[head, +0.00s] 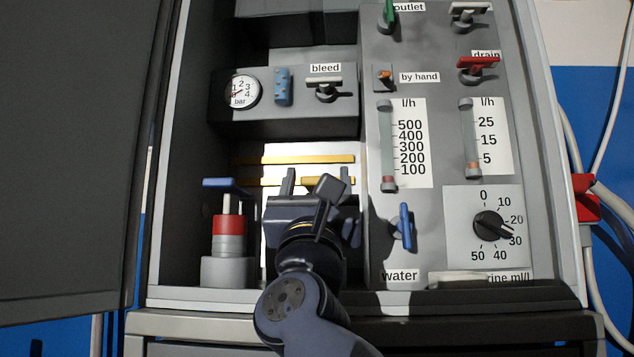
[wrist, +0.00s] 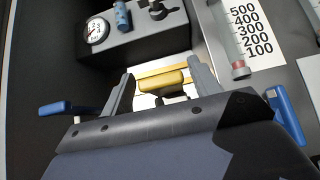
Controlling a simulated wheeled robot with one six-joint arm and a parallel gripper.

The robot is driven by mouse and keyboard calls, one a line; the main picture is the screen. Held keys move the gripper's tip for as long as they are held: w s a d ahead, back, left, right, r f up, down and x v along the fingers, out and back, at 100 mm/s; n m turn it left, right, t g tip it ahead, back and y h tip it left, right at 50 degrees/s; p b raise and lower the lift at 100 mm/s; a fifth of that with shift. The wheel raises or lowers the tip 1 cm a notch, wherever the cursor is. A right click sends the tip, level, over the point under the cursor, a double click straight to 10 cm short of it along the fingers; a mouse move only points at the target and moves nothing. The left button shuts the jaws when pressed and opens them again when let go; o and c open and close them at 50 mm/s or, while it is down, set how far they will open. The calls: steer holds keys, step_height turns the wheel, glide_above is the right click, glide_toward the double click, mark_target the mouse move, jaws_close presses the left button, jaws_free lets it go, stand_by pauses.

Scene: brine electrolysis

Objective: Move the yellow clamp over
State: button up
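The yellow clamp (wrist: 163,79) has a wide yellow top on a dark stem, and shows between the fingertips of my gripper (wrist: 160,77) in the wrist view. In the head view the yellow clamp (head: 313,181) shows just beyond my gripper (head: 317,174), with its lower part hidden by the gripper. The fingers are apart, one on each side of the clamp in the picture. I see no contact, and the depth between fingers and clamp is hard to tell.
Yellow bars (head: 295,160) run across the recess behind. A blue-handled part (head: 226,184) and a red-banded cylinder (head: 229,226) stand left of my gripper. The blue water valve (head: 404,227) is close on the right. The gauge block (head: 290,101) overhangs above.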

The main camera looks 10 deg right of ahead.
steer(key=shift+o, duration=0.5)
steer(key=shift+s, duration=0.1)
steer(key=b+v, duration=0.6)
steer(key=v, duration=0.4)
steer(key=shift+s+f+b, duration=0.2)
steer(key=shift+f+b, duration=0.1)
steer(key=shift+b, duration=0.05)
steer(key=shift+r, duration=0.1)
steer(key=p+x, duration=0.7)
steer(key=x, duration=0.3)
steer(key=shift+w+r, duration=0.25)
steer(key=shift+r, duration=0.05)
